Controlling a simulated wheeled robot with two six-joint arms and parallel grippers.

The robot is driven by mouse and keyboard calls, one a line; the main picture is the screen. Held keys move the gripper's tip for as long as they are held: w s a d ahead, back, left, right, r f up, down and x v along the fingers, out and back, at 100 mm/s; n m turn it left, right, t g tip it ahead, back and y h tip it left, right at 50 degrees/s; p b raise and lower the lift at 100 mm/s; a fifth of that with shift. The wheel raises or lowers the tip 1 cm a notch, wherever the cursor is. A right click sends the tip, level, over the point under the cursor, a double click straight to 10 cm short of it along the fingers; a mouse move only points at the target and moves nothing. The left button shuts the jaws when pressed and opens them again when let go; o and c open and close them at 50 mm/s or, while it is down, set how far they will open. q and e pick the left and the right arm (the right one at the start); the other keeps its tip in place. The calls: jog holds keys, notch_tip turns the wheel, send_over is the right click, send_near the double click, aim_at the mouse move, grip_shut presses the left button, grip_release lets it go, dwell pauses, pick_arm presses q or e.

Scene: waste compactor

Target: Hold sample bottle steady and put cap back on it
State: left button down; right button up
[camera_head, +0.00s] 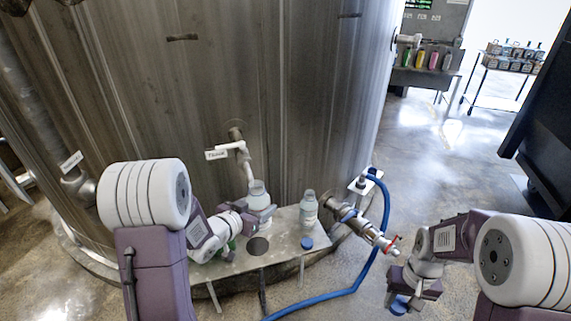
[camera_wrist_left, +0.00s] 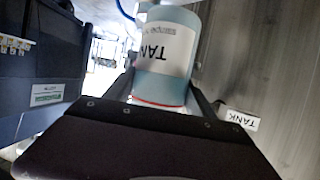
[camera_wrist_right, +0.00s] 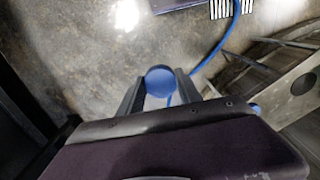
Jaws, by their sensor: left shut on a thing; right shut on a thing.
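A pale sample bottle (camera_head: 258,196) with a white TANK label stands upright at the small metal shelf, below the tank's white tap. It fills the middle of the left wrist view (camera_wrist_left: 165,60). My left gripper (camera_head: 254,216) is shut around the bottle's body. My right gripper (camera_head: 402,297) is well to the right of the shelf, above the floor. It is shut on a blue cap (camera_wrist_right: 160,80), which shows between the fingertips and below the gripper in the head view (camera_head: 398,307). The bottle and this cap are far apart.
A second bottle (camera_head: 308,209) stands on the shelf (camera_head: 280,246), with another blue cap (camera_head: 306,243) lying before it. A metal valve pipe (camera_head: 368,230) and a blue hose (camera_head: 368,262) lie between the shelf and my right gripper. The large tank (camera_head: 240,80) rises behind.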

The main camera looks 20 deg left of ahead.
pick_arm(q)
jog(key=s+d+r+m+g+h, duration=0.2)
jog(key=d+r+m+h, duration=0.1)
jog(key=d, duration=0.6)
jog(key=s+d+r+m+g+h, duration=0.2)
jog(key=d+r+m+h, duration=0.1)
jog(key=d, duration=0.7)
jog(key=shift+s+r+m+g+h, duration=0.15)
jog(key=shift+s+m+g+h, duration=0.15)
jog(key=shift+m+h, duration=0.6)
jog(key=shift+d, duration=0.1)
